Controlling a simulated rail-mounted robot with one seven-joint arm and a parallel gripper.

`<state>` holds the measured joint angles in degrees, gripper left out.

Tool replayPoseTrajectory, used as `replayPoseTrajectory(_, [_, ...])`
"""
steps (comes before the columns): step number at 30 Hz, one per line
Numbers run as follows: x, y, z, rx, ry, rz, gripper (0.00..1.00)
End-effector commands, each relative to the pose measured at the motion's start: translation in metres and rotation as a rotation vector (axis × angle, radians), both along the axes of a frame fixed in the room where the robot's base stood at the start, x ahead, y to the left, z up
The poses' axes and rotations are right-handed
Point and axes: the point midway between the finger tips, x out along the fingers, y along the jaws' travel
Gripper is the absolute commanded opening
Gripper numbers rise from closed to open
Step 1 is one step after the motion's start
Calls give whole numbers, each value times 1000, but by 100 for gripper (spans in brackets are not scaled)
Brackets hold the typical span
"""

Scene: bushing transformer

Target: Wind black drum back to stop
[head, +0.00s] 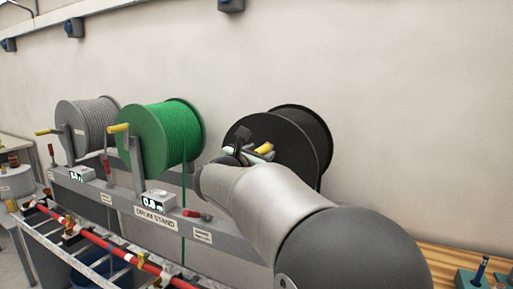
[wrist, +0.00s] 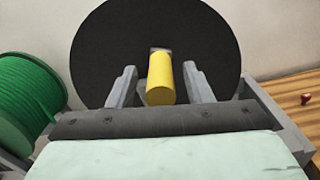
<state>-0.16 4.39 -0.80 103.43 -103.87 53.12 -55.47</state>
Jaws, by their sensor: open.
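The black drum (head: 308,128) is the rightmost of the drums on the stand in the head view, partly hidden by my arm. It fills the upper middle of the wrist view (wrist: 105,45). Its yellow crank handle (wrist: 160,78) points toward the wrist camera; it also shows in the head view (head: 265,149). My gripper (wrist: 160,72) is open, with one grey finger on each side of the handle. I cannot tell whether either finger touches it. The black drum's stop is not visible.
A green drum (head: 163,140) and a grey drum (head: 88,125) stand to the left, each with a yellow handle. The drum stand (head: 128,210) carries small displays and red-handled levers. A wooden surface (head: 440,262) lies at the right.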

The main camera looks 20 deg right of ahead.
Motion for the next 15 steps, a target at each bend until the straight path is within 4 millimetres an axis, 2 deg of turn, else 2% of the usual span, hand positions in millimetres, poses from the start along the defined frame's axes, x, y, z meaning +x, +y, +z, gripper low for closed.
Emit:
replayPoseTrajectory(4, [8, -11, 1, 0, 1, -1, 46])
replayPoseTrajectory(14, [10, -13, 0, 0, 0, 0, 46])
replayPoseTrajectory(15, [10, -13, 0, 0, 0, 0, 38])
